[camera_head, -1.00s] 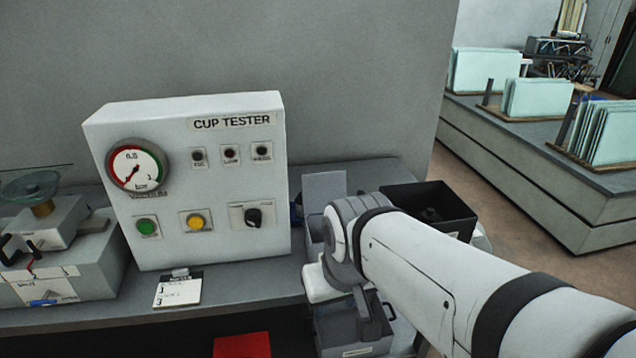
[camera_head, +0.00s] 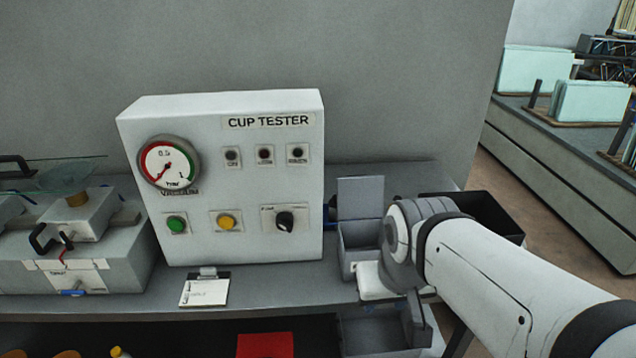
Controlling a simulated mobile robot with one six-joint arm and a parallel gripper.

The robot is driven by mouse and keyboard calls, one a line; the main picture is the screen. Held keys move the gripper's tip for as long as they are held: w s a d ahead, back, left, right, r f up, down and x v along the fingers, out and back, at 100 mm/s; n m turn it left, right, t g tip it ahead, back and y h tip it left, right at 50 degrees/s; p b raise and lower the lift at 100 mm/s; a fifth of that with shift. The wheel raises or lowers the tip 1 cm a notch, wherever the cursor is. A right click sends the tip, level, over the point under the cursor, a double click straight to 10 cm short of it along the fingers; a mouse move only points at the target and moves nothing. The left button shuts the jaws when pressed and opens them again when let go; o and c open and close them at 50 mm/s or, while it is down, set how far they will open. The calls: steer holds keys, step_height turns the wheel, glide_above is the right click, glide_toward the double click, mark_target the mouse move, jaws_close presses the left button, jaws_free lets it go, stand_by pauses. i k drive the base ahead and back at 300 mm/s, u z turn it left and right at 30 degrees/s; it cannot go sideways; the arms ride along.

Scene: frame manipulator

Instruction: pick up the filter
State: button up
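I cannot make out a filter in this view. An open grey box (camera_head: 357,234) with a raised lid or back panel stands on the counter, right of the cup tester (camera_head: 225,180). My white arm reaches in from the lower right, and its wrist is just right of this box. My gripper (camera_head: 414,318) is small, dark and partly hidden by the arm. It points down in front of the counter edge, over a lower grey bin (camera_head: 362,336). I cannot tell its opening or whether it holds anything.
A black bin (camera_head: 493,216) stands behind my arm. A clipboard (camera_head: 204,291) lies before the tester. A red item (camera_head: 265,346) is under the counter. Glass panes (camera_head: 590,101) stand on a far bench.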

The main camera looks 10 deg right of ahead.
mark_target(332, 217)
steer(key=i, duration=0.9)
steer(key=z, duration=0.05)
